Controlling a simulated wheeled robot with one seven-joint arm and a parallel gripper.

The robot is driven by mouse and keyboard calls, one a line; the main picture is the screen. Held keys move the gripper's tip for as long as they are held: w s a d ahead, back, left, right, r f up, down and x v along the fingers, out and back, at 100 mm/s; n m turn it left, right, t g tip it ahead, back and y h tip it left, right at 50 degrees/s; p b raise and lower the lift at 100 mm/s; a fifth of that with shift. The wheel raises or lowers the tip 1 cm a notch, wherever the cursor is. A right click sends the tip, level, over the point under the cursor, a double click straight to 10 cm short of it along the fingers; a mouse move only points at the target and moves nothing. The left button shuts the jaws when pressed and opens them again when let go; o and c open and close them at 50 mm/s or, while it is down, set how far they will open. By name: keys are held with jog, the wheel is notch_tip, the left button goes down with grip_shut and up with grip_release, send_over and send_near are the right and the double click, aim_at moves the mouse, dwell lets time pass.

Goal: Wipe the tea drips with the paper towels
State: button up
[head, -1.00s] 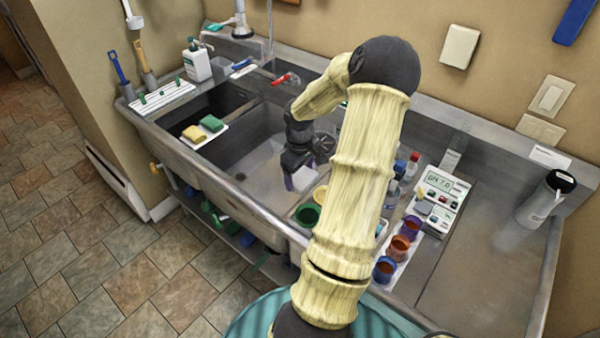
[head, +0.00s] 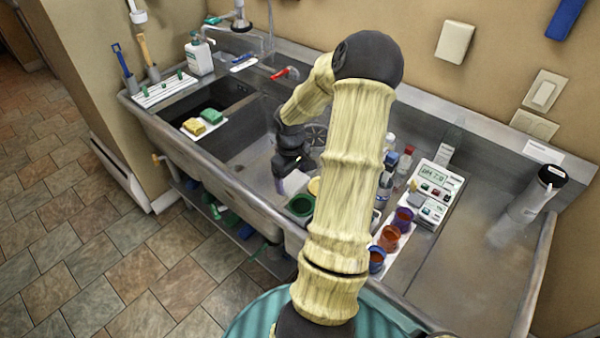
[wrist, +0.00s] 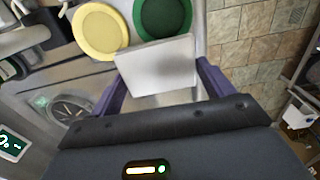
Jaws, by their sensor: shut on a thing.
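My gripper (head: 285,180) hangs low over the front of the steel sink, beside the green container. In the wrist view its two purple fingers (wrist: 160,72) are shut on a white flat pad, which looks like the paper towels (wrist: 160,58). The pad sits between the fingertips, close to the rims of a yellow round container (wrist: 100,30) and a green round container (wrist: 168,15). In the head view the arm hides part of the counter. I cannot make out any tea drips.
Cups (head: 389,238) stand in a row right of my arm, with small bottles behind them and a pH meter (head: 436,183). Yellow and green sponges (head: 203,122) lie on the left divider. A grey bottle (head: 530,200) stands in the right basin, which is otherwise clear.

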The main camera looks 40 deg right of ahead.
jog(key=w+a+f, duration=0.3)
jog(key=w+a, duration=0.1)
jog(key=a, duration=0.3)
jog(key=w+a+f, duration=0.3)
jog(key=w+a, duration=0.1)
jog(key=a, duration=0.3)
jog(key=w+a+f+m, duration=0.1)
jog(key=w+a+f, duration=0.2)
jog(key=a, duration=0.4)
jog(key=shift+w+a+f, duration=0.15)
jog(key=shift+w+a, duration=0.25)
jog(key=shift+w, duration=0.45)
